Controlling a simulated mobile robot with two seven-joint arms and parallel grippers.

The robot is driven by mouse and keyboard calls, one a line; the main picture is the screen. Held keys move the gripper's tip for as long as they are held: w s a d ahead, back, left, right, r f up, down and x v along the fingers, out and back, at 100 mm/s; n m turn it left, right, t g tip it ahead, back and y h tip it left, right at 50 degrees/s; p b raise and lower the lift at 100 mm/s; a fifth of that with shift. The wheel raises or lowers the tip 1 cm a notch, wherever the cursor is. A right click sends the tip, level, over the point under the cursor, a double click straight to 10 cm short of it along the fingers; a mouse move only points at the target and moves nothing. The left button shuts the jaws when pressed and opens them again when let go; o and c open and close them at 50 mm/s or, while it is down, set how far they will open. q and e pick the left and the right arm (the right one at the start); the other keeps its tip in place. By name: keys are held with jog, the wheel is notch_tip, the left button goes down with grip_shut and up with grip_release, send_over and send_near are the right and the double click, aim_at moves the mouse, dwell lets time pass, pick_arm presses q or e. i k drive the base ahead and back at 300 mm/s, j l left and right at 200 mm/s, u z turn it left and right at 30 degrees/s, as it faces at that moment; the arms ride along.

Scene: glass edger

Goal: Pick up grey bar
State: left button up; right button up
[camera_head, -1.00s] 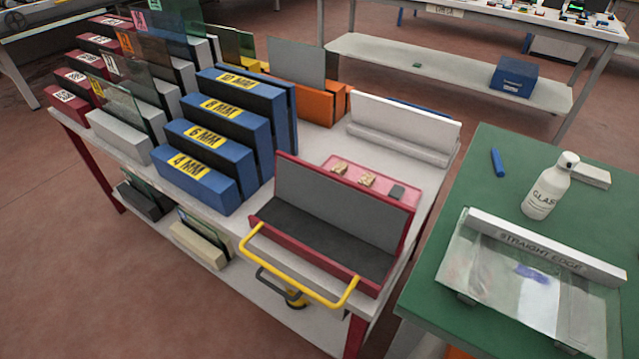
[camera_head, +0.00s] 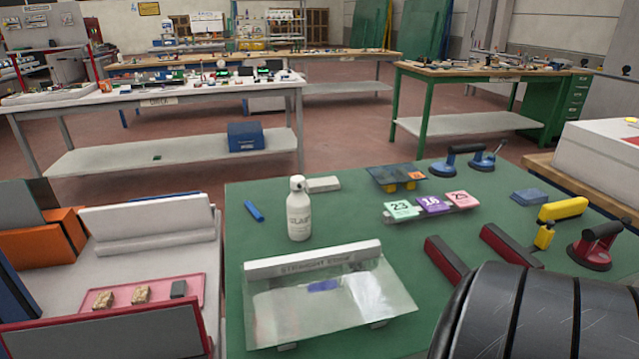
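A small light grey bar (camera_head: 323,184) lies on the green table just behind and to the right of the white bottle (camera_head: 299,212). A longer light grey bar marked STRAIGHT EDGE (camera_head: 313,259) lies along the far edge of a clear glass sheet (camera_head: 335,305). I cannot tell which of these the task means by grey bar. Neither of my grippers is in view.
The green table (camera_head: 235,230) also holds a blue stick (camera_head: 254,211), numbered tags (camera_head: 433,204), two dark red-edged bars (camera_head: 446,260), suction cups (camera_head: 482,160) and a yellow-handled tool (camera_head: 545,237). Part of my arm hides the bottom right corner.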

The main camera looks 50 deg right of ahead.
aim_at(285, 266)
jog(key=z, duration=1.7)
